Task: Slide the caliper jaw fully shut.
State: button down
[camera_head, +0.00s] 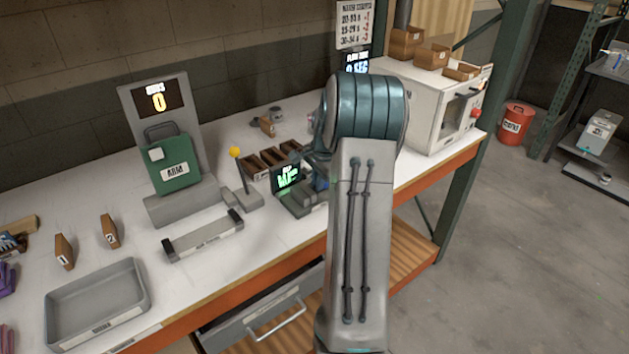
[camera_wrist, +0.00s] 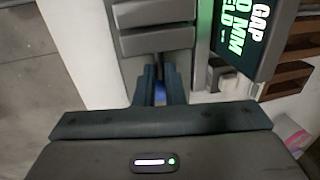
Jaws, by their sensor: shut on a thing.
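The caliper (camera_head: 300,204) sits on the bench with its lit display (camera_head: 287,178) facing me; my arm partly covers it. In the wrist view the display (camera_wrist: 243,35) is cut off and tilted; it reads "GAP", a "0 MM" line and letters ending in "ELD". Two grey blocks of the caliper (camera_wrist: 157,41) lie side by side just beyond my fingertips, with a thin dark line between them. My gripper (camera_wrist: 160,92) has its fingers close together on a small part with a bluish sliver showing between them, at the caliper's jaw. The gripped part is mostly hidden.
Wooden bins (camera_head: 262,164) and a yellow-knobbed lever (camera_head: 235,152) stand left of the caliper. A white oven-like box (camera_head: 415,110) is behind my arm.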

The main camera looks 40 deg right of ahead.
dwell(0.3)
jog(key=c, duration=1.5)
grip_release()
jog(key=shift+r, duration=0.1)
notch_tip(320, 180, up, 14)
jog(key=s+b, duration=0.1)
jog(key=s, duration=0.1)
jog(key=shift+s+f, duration=0.25)
jog(key=shift+s, duration=0.15)
